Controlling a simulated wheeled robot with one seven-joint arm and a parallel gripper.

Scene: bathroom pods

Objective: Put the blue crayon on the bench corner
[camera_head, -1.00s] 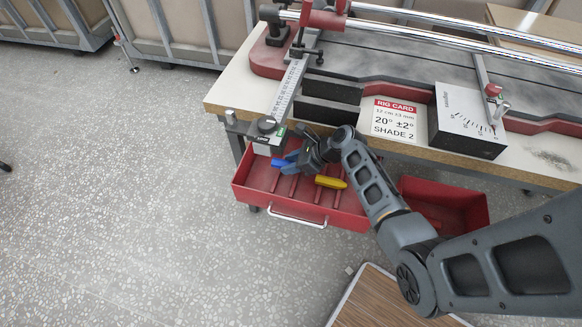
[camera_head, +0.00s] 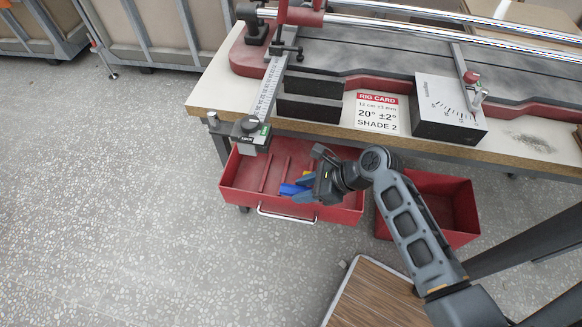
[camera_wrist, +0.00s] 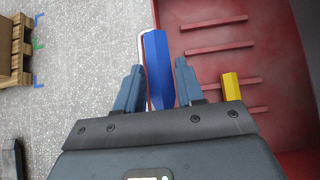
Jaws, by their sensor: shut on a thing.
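The blue crayon (camera_head: 292,189) is in my gripper (camera_head: 303,184), over the front part of the open red drawer. In the wrist view the crayon (camera_wrist: 159,66) stands out beyond the two fingers of my gripper (camera_wrist: 158,84), with its tip near the drawer's front edge and handle. The fingers are shut on it. The bench (camera_head: 208,92) is above and behind the drawer, and its near left corner has a bare pale strip beside the ruler arm. A yellow crayon (camera_wrist: 232,90) lies in the drawer, mostly hidden by my gripper in the head view.
The red drawer (camera_head: 240,186) has low ridges inside. A ruler arm with a dark end block (camera_head: 250,134) overhangs the bench front. A second red bin (camera_head: 455,205) sits below.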

